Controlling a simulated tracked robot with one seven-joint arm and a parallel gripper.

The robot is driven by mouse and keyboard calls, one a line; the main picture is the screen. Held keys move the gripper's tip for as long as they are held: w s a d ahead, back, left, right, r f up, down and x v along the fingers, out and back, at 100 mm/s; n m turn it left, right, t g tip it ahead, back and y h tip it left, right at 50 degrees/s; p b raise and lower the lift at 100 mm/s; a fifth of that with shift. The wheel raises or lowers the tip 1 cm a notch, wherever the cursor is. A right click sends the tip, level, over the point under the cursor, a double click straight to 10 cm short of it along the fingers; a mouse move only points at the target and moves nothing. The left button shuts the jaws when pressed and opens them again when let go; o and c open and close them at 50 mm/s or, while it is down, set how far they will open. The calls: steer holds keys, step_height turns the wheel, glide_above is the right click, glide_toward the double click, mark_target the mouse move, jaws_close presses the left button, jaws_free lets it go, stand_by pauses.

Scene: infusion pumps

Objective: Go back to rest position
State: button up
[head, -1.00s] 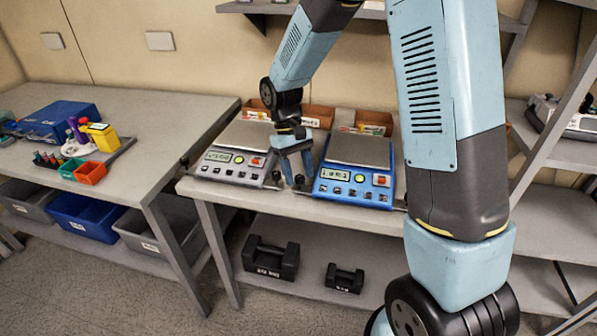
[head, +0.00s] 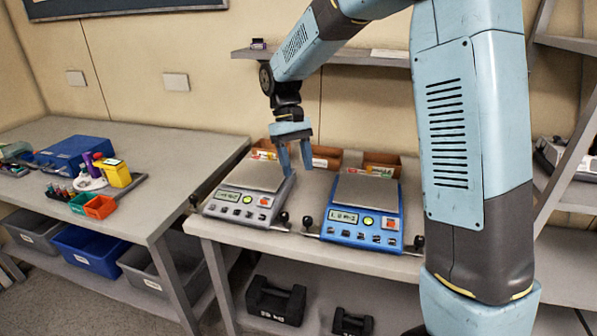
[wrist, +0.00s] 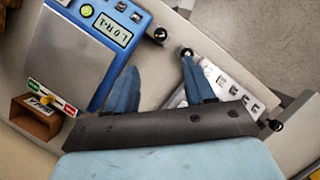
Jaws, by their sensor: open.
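My gripper (head: 295,158) is open and points down, its two blue fingers apart with nothing visible between them. In the head view it hangs over the gap between two scales, near the grey scale's right edge. The grey scale (head: 252,177) is on the left and the blue scale (head: 365,194) on the right of the table; both plates look empty. In the wrist view, my gripper (wrist: 160,85) shows with the blue scale (wrist: 65,50) at left and part of the grey scale (wrist: 240,92) behind the right finger.
Cardboard bins (head: 325,157) stand behind the scales, under a wall shelf (head: 350,57). Black weights (head: 275,302) lie on the lower shelf. The left table (head: 165,155) holds a blue case (head: 72,152) and a tray of small items. Small black knobs stand by the scales' front corners.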

steer(key=s+d+r+m+t, duration=0.1)
steer(key=s+d+r+t, duration=0.2)
steer(key=s+d, duration=0.3)
steer(key=s+d+r+m+t+y, duration=0.1)
steer(key=s+d+r+m+t, duration=0.1)
steer(key=s+d, duration=0.4)
steer(key=s+d+r+m+t, duration=0.2)
steer(key=s+d+r+t, duration=0.2)
steer(key=s, duration=0.7)
step_height(320, 180, up, 3)
steer(key=d, duration=0.2)
steer(key=shift+d+f+t+y, duration=0.15)
steer(key=shift+d+t+y, duration=0.15)
steer(key=shift+d+y, duration=0.1)
